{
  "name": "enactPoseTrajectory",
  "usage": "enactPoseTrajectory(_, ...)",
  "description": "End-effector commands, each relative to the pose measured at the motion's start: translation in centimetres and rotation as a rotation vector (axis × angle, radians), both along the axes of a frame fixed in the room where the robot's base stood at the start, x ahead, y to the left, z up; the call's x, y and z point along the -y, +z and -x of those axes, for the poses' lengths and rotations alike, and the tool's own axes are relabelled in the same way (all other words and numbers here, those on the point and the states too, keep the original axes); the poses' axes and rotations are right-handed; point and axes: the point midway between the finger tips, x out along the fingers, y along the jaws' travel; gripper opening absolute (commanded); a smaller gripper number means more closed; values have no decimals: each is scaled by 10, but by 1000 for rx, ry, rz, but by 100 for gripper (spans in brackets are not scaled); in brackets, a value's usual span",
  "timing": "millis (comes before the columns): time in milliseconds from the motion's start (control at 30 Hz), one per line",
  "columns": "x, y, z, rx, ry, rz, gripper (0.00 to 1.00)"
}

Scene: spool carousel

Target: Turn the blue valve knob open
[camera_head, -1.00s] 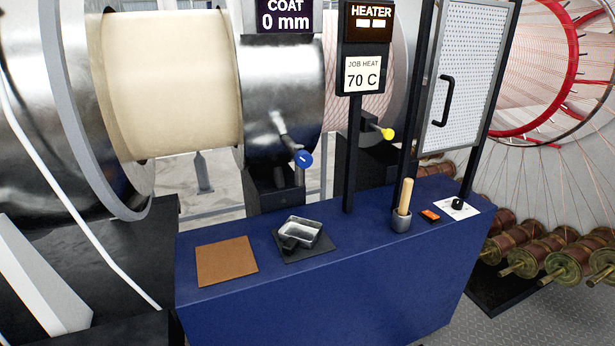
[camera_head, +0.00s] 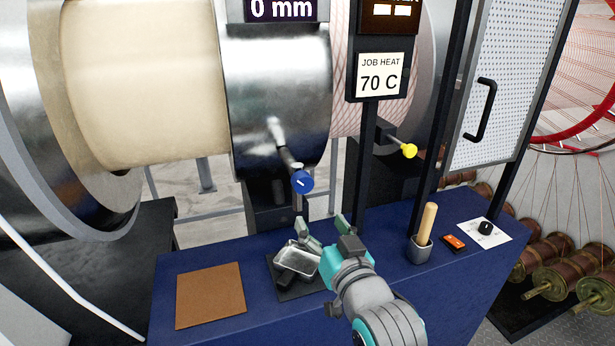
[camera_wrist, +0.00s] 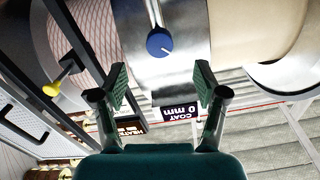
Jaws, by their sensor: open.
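The blue valve knob (camera_head: 302,181) sits at the end of a short metal stem in front of the shiny metal drum. A white mark shows on its face. My gripper (camera_head: 320,222) is open and empty, below and slightly right of the knob, apart from it. In the wrist view the picture is upside down; the knob (camera_wrist: 159,42) lies beyond my two open fingers (camera_wrist: 160,85), between them in line. Nothing hides the knob in either view.
A yellow knob (camera_head: 409,150) stands to the right. On the blue bench are a metal tray (camera_head: 300,258), a brown board (camera_head: 210,294), a wooden-handled tool (camera_head: 427,222) in a cup and a black dial (camera_head: 485,228). A dark post (camera_head: 363,150) carries the "70 C" sign (camera_head: 380,77).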

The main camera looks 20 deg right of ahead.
Motion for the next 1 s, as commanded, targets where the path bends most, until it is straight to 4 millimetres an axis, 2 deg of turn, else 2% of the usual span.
enactPoseTrajectory(100,0,14,-5,7,1,-5,72)
enactPoseTrajectory(267,0,18,-12,7,1,-6,72)
enactPoseTrajectory(367,0,18,-24,7,1,-6,72)
enactPoseTrajectory(700,0,17,-83,7,0,-6,72)
enactPoseTrajectory(900,0,17,-106,7,0,-6,72)
enactPoseTrajectory(1000,0,17,-111,8,0,-6,72)
